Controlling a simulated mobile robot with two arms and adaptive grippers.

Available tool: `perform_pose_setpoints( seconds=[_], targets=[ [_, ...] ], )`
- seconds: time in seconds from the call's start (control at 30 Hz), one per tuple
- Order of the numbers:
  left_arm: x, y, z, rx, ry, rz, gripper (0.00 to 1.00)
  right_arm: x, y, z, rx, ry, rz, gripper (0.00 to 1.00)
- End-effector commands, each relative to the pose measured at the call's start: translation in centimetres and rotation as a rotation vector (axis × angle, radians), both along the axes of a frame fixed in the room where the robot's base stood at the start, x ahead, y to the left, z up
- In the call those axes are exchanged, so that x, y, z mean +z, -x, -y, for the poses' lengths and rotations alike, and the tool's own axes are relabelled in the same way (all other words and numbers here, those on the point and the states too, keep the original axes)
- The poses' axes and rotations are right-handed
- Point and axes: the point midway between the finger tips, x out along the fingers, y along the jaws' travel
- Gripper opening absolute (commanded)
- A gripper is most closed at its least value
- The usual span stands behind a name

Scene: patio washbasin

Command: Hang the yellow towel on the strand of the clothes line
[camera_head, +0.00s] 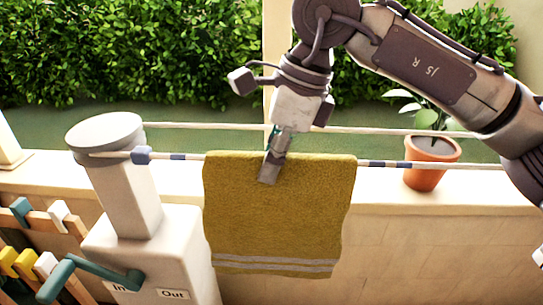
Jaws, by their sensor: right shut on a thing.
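The yellow towel (300,218) hangs down in front of the wall, with pale stripes near its lower edge. Its top edge lies level with the near strand (385,164) of the clothes line, which shows on both sides of it. Whether the towel is folded over the strand or only held in front of it, I cannot tell. My right gripper (271,168) points down and is shut on the towel's top edge, a little left of its middle. My left gripper is not in view.
A grey post with a round cap (105,132) carries the line at the left, above a box with a teal crank (90,268). A second, plain strand (375,131) runs behind. A potted plant (428,165) stands on the ledge at right. Coloured pegs (25,262) sit lower left.

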Motion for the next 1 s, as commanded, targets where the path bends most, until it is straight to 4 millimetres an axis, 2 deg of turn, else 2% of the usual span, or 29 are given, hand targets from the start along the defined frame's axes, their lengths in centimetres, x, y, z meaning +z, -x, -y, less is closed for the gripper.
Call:
perform_pose_setpoints(
  seconds=[0.37, 0.4, 0.53, 0.57, 0.87, 1.0],
  targets=[
    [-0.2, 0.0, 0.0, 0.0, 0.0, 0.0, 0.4, -0.3, 0.0, 0.0, 0.0, -0.001, 0.001, 0.0],
    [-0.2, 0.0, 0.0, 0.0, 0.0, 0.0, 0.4, -0.3, 0.0, 0.0, 0.0, -0.001, 0.001, 0.27],
    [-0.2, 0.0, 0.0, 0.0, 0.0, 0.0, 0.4, -0.3, 0.0, 0.0, 0.0, -0.001, 0.001, 0.48],
    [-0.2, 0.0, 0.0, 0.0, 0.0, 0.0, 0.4, -0.3, 0.0, 0.0, 0.0, -0.001, 0.001, 0.51],
    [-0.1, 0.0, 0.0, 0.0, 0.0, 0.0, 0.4, -0.2, 0.0, 0.0, 0.0, 0.0, 0.0, 0.51],
    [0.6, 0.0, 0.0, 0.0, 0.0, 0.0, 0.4, 0.8, 0.0, 0.0, 0.0, 0.0, 0.0, 0.51]
  ],
)
